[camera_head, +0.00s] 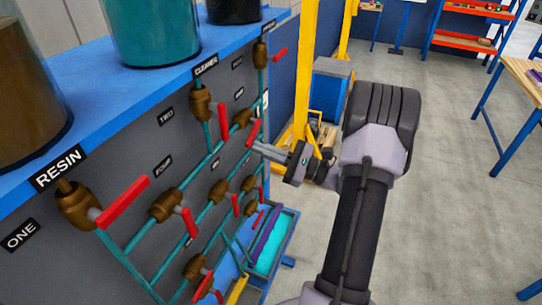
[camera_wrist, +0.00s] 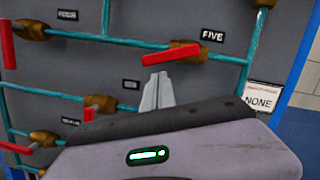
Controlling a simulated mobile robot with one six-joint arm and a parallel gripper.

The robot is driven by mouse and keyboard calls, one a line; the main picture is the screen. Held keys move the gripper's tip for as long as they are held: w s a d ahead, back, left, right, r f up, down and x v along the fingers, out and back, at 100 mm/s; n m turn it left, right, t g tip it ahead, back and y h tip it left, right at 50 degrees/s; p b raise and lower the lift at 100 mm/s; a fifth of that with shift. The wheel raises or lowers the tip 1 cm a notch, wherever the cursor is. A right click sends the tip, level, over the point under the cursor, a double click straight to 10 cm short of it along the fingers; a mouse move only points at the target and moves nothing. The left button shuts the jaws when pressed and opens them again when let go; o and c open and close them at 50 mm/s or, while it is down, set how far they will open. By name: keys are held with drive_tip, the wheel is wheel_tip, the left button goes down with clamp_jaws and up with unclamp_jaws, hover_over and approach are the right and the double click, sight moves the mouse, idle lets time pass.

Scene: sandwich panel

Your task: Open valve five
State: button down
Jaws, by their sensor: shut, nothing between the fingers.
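Valve five, a brass body (camera_wrist: 188,46) with a red lever handle (camera_wrist: 172,55), sits on a teal pipe beside the FIVE label (camera_wrist: 213,35) in the wrist view. Its handle lies roughly sideways, tilted slightly down to the left. In the head view the valve that appears to be five (camera_head: 243,118) is on the grey panel, with its red handle (camera_head: 254,132) near my fingers. My gripper (camera_head: 258,150) is shut and empty, pointing at the panel. In the wrist view the fingertips (camera_wrist: 157,78) show just below the handle; contact cannot be told.
Several other brass valves with red handles surround it, including valve four (camera_wrist: 32,28) to the left. A NONE sign (camera_wrist: 260,98) is on the panel's right. A blue shelf (camera_head: 100,90) with tanks overhangs the panel. A yellow post (camera_head: 305,60) stands behind.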

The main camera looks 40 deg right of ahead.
sight(251, 142)
drive_tip(key=shift+a+r, duration=0.1)
drive_tip(key=shift+r, duration=0.25)
drive_tip(key=m+p, duration=0.1)
drive_tip(key=m, duration=0.1)
drive_tip(key=a+r+m+h+p, duration=0.1)
drive_tip(key=m, duration=0.1)
drive_tip(key=r+m+t+p, duration=0.1)
drive_tip(key=p, duration=0.1)
drive_tip(key=shift+s+a+r+m+h, duration=0.15)
drive_tip(key=shift+s+a+m+h, duration=0.1)
drive_tip(key=shift+s+m+h, duration=0.15)
drive_tip(key=shift+w, duration=0.1)
drive_tip(key=shift+f, duration=0.2)
